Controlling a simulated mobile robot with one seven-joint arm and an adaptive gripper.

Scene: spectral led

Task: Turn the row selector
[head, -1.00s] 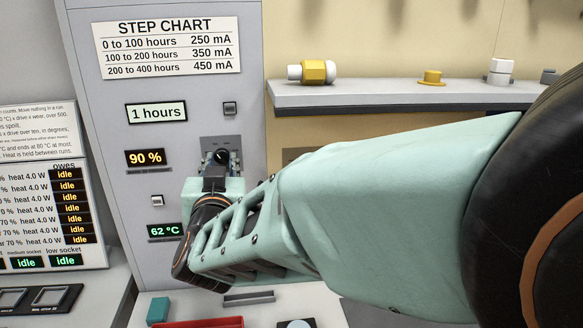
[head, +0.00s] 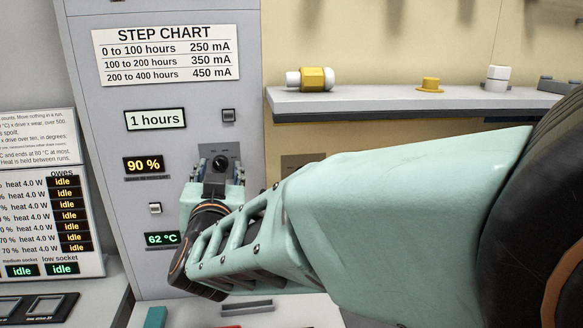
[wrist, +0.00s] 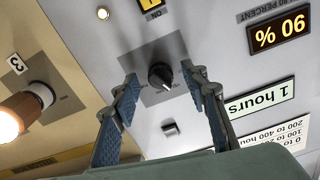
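A black rotary knob (head: 220,162) sits on a grey square plate on the upright panel; I take it for the row selector, though its label is not readable. In the wrist view the knob (wrist: 160,76) lies between my fingertips, its light pointer mark toward the lower right. My gripper (head: 220,172) is open in front of the panel. In the wrist view my gripper (wrist: 160,88) has one blue-padded finger on each side of the knob, with visible gaps. The fingers do not touch the knob. My wrist covers the panel below it.
Near the knob are a small grey button (head: 228,115), a "1 hours" display (head: 155,119), a "90 %" display (head: 143,166) and a "62 °C" display (head: 162,239). A shelf (head: 400,101) stands to the right. A lit lamp (wrist: 20,115) shows left in the wrist view.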

